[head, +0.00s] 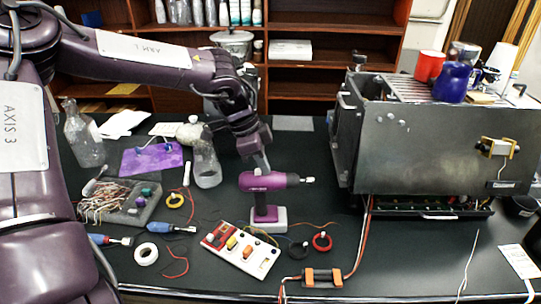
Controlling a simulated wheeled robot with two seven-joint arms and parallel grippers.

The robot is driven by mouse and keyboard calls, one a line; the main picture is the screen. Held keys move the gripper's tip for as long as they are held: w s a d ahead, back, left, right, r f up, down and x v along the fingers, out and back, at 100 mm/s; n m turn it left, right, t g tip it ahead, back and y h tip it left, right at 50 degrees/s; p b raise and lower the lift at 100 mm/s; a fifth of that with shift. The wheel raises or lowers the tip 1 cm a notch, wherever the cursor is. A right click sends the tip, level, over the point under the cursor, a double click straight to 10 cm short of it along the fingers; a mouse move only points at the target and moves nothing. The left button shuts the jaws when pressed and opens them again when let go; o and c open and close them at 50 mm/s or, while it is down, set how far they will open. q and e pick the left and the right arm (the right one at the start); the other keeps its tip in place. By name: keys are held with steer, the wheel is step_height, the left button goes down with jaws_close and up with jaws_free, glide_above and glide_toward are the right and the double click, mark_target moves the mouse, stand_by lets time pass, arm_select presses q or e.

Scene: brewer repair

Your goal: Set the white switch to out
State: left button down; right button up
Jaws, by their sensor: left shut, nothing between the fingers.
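A white and red switch board (240,249) lies on the dark table in front of the drill. It carries several small rockers or switches: red, yellow, orange and a white switch (265,264) near its right end. The parts are too small to tell which way the white one is set. My left gripper (262,167) is shut and empty. It points down from my arm beyond the board, and in the picture its tip meets the top of the purple drill (268,183); I cannot tell whether they touch. My right gripper is not in view.
A grey brewer (428,135) with cups on top stands at the right. Black and red wire rings (322,241) and an orange-ended part (322,277) lie right of the board. A wired block (122,208), screwdrivers and white tape (146,254) lie left.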

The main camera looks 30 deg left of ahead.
arm_select(q)
steer(key=shift+w+d, duration=0.1)
steer(key=shift+w, duration=0.05)
steer(key=shift+f, duration=0.1)
steer(key=shift+s+a+b, duration=0.5)
steer(key=shift+s+a, duration=0.1)
steer(key=shift+a, duration=0.2)
steer(key=shift+s+a, duration=0.15)
